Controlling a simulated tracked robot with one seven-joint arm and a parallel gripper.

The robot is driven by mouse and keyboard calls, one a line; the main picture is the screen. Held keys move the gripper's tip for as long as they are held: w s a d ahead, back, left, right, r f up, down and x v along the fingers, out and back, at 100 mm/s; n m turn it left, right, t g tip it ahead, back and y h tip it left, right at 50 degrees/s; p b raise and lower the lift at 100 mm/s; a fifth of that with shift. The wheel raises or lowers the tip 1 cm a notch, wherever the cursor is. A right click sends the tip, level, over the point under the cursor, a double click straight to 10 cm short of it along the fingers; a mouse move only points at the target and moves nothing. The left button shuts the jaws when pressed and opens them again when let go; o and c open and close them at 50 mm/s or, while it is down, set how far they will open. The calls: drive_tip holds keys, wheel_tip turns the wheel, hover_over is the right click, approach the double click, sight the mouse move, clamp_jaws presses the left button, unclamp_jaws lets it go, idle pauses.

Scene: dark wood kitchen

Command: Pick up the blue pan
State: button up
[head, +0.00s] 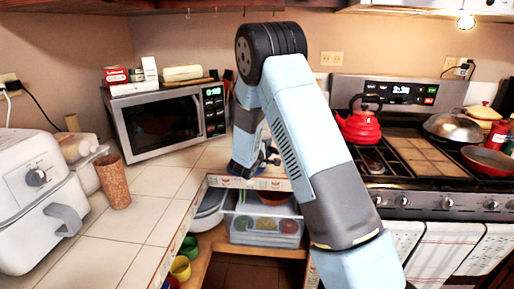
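I cannot make out a blue pan in the head view. My arm reaches over the counter corner, and its light blue links cover the middle of the picture. My gripper (268,162) is low over the corner of the tiled counter, right of the microwave. It is small, dark and partly hidden by my arm, so I cannot tell whether it is open or shut, or whether it holds anything. A red pan (488,161) sits on the right of the stove. A metal pan with a domed lid (453,127) stands behind it.
A microwave (165,122) with boxes on top stands at the back left. A white air fryer (40,200) and a brown cup (113,182) are on the left counter. A red kettle (361,121) is on the stove. Clear bins (263,222) sit on a shelf below the counter.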

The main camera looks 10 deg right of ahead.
clamp_jaws()
idle(0.4)
drive_tip(key=shift+r, duration=0.2)
idle(0.3)
